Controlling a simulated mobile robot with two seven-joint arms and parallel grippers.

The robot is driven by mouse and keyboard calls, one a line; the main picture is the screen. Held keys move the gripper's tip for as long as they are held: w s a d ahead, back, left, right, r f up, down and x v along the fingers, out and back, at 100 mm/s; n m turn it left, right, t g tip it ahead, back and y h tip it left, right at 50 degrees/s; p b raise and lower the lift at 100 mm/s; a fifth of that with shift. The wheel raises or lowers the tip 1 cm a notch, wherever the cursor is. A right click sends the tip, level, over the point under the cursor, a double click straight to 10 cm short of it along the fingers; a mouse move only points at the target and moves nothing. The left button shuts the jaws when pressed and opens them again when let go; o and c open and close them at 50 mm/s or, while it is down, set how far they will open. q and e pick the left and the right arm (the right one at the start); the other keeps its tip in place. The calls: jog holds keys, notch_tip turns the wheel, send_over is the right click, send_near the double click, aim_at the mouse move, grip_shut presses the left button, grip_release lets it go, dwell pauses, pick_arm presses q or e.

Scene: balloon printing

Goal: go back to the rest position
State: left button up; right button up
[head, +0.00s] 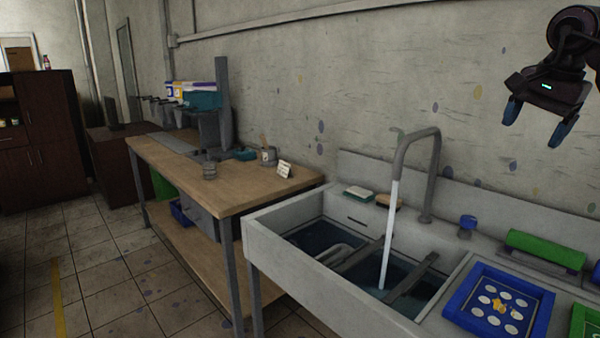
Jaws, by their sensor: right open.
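My right gripper (537,124) hangs in the upper right corner of the head view, with its two blue fingertips spread apart and nothing between them. It is up in front of the wall, above the right part of the sink, clear of everything below it. My left gripper does not show.
A grey sink (270,237) has a tall faucet (432,170) with a pale stream falling into the basin. A blue frame (540,318) with white discs lies at its right, near a green roller (545,248). A wooden table (250,193) with a printing machine (222,100) stands left. Tiled floor (100,262) is open at left.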

jog(key=w+a+r+m+t+y, duration=0.2)
jog(key=a+r+m+y, duration=0.3)
jog(key=a, duration=0.5)
jog(key=w+a+r+m+t+y, duration=0.1)
jog(key=a+r+m+t+y, duration=0.15)
jog(key=a+y, duration=0.6)
jog(key=a+f+m+t+y, duration=0.45)
jog(key=a+f+m, duration=0.45)
jog(key=m, duration=0.4)
jog(key=s+d+f+m+t+h, duration=0.2)
jog(key=f+m+h, duration=0.2)
jog(key=f+m, duration=0.6)
jog(key=s+d+f+m+t+h, duration=0.1)
jog(key=s+d+f+m+h, duration=0.3)
jog(key=f+m, duration=0.6)
jog(key=s+a+f+m+t+h, duration=0.15)
jog(key=f+m+h, duration=0.35)
jog(key=f+m, duration=0.5)
jog(key=s+d+f+m+g+h, duration=0.2)
jog(key=s+f+m, duration=0.1)
jog(key=s+f, duration=1)
jog(key=s+d+f+m+g+h, duration=0.3)
jog(key=s+f+m, duration=0.1)
jog(key=s+f, duration=0.9)
jog(key=s, duration=0.2)
jog(key=shift+s+d+f+g, duration=0.35)
jog(key=shift+s, duration=0.05)
